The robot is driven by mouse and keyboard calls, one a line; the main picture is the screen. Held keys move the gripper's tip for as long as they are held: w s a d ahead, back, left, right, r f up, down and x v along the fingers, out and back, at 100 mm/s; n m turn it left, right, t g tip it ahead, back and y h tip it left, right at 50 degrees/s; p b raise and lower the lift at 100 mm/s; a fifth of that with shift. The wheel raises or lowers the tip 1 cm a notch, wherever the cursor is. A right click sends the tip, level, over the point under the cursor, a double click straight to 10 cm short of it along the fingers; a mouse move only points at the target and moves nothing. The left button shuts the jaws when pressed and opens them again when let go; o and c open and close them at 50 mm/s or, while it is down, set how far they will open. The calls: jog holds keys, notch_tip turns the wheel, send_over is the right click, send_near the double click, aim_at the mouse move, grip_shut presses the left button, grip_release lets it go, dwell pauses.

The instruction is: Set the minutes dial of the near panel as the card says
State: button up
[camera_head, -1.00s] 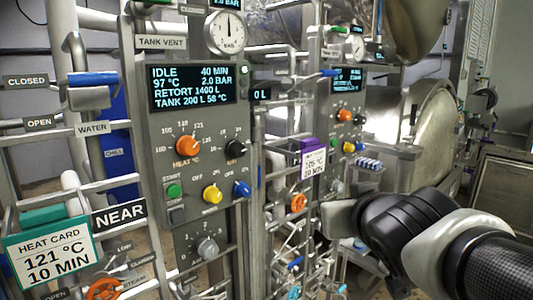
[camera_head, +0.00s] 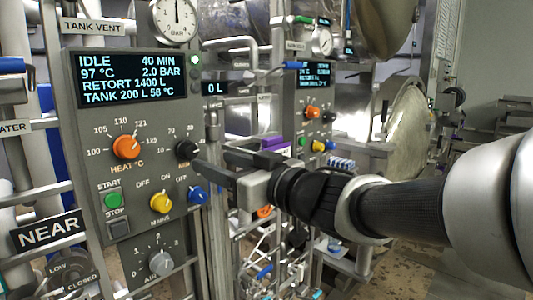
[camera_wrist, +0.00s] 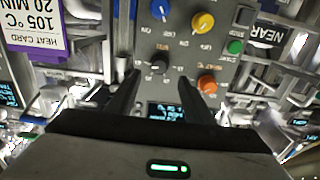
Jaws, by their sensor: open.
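The near panel (camera_head: 75,130) fills the left of the head view, its screen (camera_head: 130,78) reading IDLE, 40 MIN, 97 °C, 2.0 BAR. The black minutes dial (camera_head: 186,150) sits right of the orange heat dial (camera_head: 127,147); my arm partly hides its scale. My gripper (camera_head: 212,158) is open, just right of the dial. In the wrist view the minutes dial (camera_wrist: 159,67) lies ahead, between the lines of my open fingers (camera_wrist: 160,88), with no clear contact. The near heat card is out of view now; earlier it read 121 °C, 10 MIN.
The yellow mains knob (camera_head: 160,202), blue knob (camera_head: 197,195) and green start button (camera_head: 113,200) sit below the dials. In the wrist view a purple-edged card (camera_wrist: 35,25) reads 105 °C, 20 MIN. A second panel (camera_head: 312,105) stands behind, among pipes and rails.

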aim_at(192, 153)
jog(key=x, duration=0.9)
jog(key=shift+w+a, duration=0.2)
jog(key=shift+w, duration=0.05)
jog(key=shift+c, duration=0.5)
jog(key=c, duration=1)
jog(key=shift+o, duration=0.2)
